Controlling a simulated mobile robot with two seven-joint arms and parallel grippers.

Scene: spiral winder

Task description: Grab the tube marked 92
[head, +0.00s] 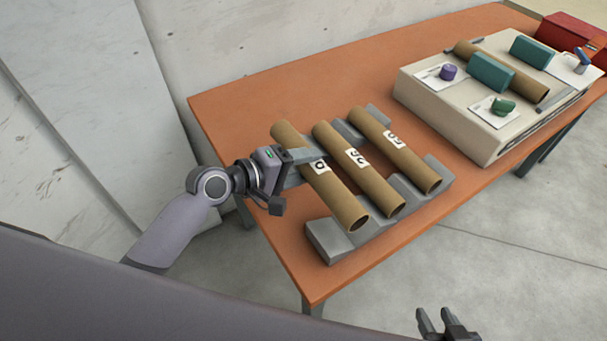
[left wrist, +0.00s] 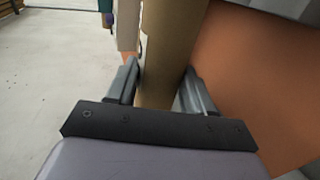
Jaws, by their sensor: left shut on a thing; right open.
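Three brown cardboard tubes lie side by side on a grey notched rack (head: 328,243), each with a white number label. The left tube (head: 342,203) has a label partly covered by my left gripper, with one round digit showing. The middle tube (head: 379,188) and the right tube (head: 412,166) have two-digit labels too small and tilted to read surely. My left gripper (head: 300,164) is shut on the left tube near its middle. In the left wrist view the tube (left wrist: 166,60) runs between the two fingers (left wrist: 160,90). My right gripper (head: 446,324) is open and empty, low in front of the table.
The rack stands on an orange table (head: 260,98). A beige machine block (head: 450,118) farther right carries a brown tube (head: 500,70), teal blocks (head: 491,73), and small purple and green items. A red box (head: 565,32) is at the far right. A concrete wall (head: 210,40) borders the back left.

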